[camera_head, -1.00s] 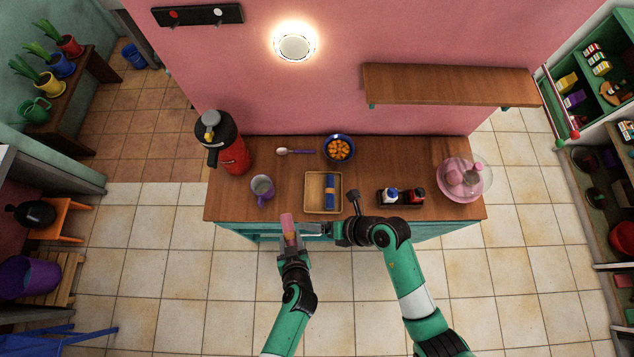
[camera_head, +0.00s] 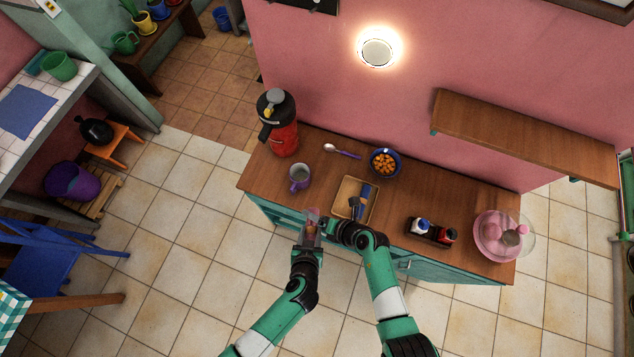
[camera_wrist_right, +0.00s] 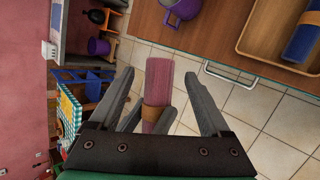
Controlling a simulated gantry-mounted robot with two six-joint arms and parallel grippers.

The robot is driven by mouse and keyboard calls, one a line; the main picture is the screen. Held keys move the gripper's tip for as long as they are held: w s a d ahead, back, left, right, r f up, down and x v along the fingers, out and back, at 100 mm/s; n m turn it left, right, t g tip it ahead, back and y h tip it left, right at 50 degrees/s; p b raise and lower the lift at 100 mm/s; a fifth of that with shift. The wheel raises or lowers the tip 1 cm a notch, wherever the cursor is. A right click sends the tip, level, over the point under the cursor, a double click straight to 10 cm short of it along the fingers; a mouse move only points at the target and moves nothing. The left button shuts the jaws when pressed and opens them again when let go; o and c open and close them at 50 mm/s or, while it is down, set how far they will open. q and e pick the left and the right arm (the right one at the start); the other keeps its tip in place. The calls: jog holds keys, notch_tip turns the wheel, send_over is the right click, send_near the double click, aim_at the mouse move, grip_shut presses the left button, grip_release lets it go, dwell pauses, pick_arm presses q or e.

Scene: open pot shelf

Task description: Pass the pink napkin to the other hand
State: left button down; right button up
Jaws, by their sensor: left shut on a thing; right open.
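The pink napkin (camera_head: 312,226) is rolled, with an orange band around it, and is held up in front of the counter's front edge. My left gripper (camera_head: 311,230) is shut on it. In the right wrist view the napkin (camera_wrist_right: 159,78) stands between the two spread fingers of my right gripper (camera_wrist_right: 158,82), with a gap on each side. The right gripper is open and points left at the napkin in the head view; its fingertips there are hard to make out.
On the wooden counter (camera_head: 400,222) stand a wooden tray (camera_head: 343,200) with a blue rolled napkin (camera_head: 363,198), a purple mug (camera_head: 298,182), a red flask (camera_head: 284,138), a bowl (camera_head: 373,166), condiments (camera_head: 432,230) and a pink cake dish (camera_head: 488,245). A shelf (camera_head: 525,135) hangs above.

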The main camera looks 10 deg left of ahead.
jog(key=shift+w+a+f, duration=0.15)
jog(key=shift+a+f, duration=0.15)
jog(key=shift+f, duration=0.05)
grip_shut()
pick_arm(q)
jog(key=shift+c, duration=1.6)
grip_release()
